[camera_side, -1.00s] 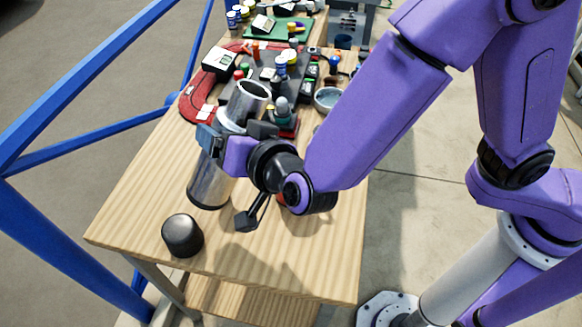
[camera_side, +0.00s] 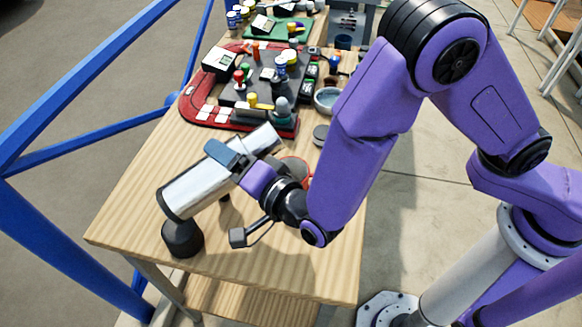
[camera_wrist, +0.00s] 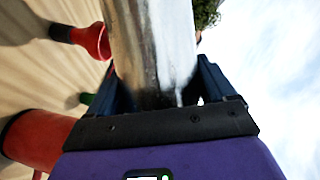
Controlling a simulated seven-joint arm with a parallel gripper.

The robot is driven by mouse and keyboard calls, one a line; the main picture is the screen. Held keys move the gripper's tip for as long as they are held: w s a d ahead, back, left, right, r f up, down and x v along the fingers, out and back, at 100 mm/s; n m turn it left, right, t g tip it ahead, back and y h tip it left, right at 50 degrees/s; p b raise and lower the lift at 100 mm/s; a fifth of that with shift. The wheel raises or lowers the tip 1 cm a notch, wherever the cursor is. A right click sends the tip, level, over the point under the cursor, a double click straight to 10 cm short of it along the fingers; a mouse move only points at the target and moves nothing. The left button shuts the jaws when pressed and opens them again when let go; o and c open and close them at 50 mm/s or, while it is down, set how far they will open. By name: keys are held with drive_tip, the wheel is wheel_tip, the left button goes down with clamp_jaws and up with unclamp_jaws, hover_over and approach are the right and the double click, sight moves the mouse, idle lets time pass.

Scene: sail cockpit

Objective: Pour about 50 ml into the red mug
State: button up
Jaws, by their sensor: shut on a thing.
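A silver metal flask (camera_side: 195,190) is in my gripper (camera_side: 232,160), above the table. It is tilted far over, with its base at the lower left and its upper end (camera_side: 264,138) at the upper right. It also fills the middle of the wrist view (camera_wrist: 150,45), between the two dark fingers. The red mug (camera_side: 304,168) stands on the table just right of the flask's upper end, partly hidden behind my gripper and wrist. I cannot see its contents or any stream of liquid. Two red things show in the wrist view; which is the mug is unclear.
A black cap (camera_side: 182,239) stands on the table's near left, under the flask's base. A curved red and grey console (camera_side: 215,115) with several small items lies behind the flask. A small bowl (camera_side: 327,98) and a dark round piece (camera_side: 321,134) are near the right edge.

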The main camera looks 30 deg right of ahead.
drive_tip(key=shift+m, duration=0.3)
drive_tip(key=shift+s+d+f+m+t+y, duration=0.1)
drive_tip(key=shift+d+f+m+t+y, duration=0.15)
drive_tip(key=shift+f+m, duration=0.2)
drive_tip(key=shift+d+f+m+t+y, duration=0.15)
drive_tip(key=shift+d+f+m, duration=0.05)
drive_tip(key=shift+f+m, duration=0.2)
drive_tip(key=shift+d+m+t, duration=0.2)
drive_tip(key=shift+m+t, duration=0.1)
drive_tip(key=shift+m, duration=0.75)
drive_tip(key=shift+a, duration=0.75)
drive_tip(key=shift+f, duration=0.1)
idle(0.9)
